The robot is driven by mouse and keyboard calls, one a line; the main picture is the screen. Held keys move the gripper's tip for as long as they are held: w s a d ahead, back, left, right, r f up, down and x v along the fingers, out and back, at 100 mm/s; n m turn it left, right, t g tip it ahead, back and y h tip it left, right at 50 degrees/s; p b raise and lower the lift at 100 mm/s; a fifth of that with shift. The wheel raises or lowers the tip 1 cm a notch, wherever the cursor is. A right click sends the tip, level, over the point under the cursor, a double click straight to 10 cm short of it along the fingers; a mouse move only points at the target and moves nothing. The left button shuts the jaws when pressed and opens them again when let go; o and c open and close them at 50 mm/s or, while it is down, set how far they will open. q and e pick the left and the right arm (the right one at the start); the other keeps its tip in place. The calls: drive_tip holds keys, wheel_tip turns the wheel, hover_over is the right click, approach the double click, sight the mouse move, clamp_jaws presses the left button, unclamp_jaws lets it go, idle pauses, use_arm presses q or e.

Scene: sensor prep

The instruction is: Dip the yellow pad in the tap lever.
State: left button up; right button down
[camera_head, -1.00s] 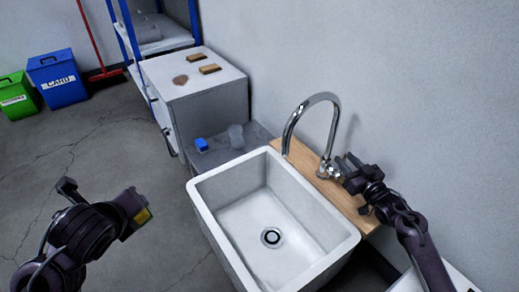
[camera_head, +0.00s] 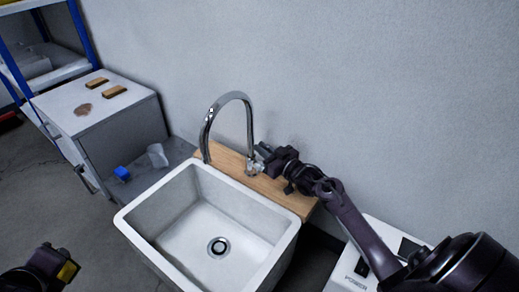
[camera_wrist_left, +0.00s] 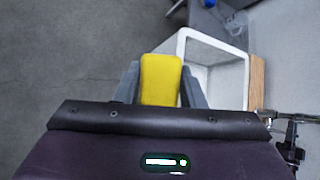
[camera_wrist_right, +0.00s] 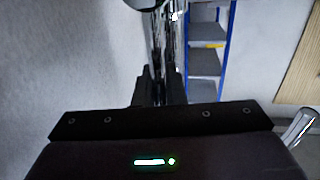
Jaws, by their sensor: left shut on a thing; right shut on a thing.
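The yellow pad (camera_wrist_left: 161,78) is held between the fingers of my left gripper (camera_wrist_left: 160,88) in the left wrist view. In the head view the yellow pad (camera_head: 67,270) shows at the lower left, left of the sink and apart from it. My right gripper (camera_head: 266,156) is shut at the base of the chrome tap (camera_head: 250,125), on the tap lever (camera_head: 258,163). The lever is mostly hidden by the fingers. In the right wrist view chrome metal (camera_wrist_right: 157,50) stands between the right fingers. No water is visible from the spout.
The white sink (camera_head: 140,228) is empty, with a drain inside. A wooden board (camera_head: 285,192) carries the tap. A white box (camera_head: 350,272) is at the lower right.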

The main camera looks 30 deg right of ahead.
use_arm(q)
drive_tip(key=shift+r+p, duration=0.35)
use_arm(e)
drive_tip(key=shift+s+a+n, duration=0.15)
drive_tip(key=shift+a+n, duration=0.2)
drive_tip(key=shift+n, duration=0.05)
drive_tip(key=shift+a+n, duration=0.15)
drive_tip(key=shift+n, duration=0.15)
drive_tip(key=c, duration=1.5)
unclamp_jaws()
use_arm(q)
drive_tip(key=shift+r, duration=0.1)
use_arm(e)
drive_tip(key=shift+s, duration=0.15)
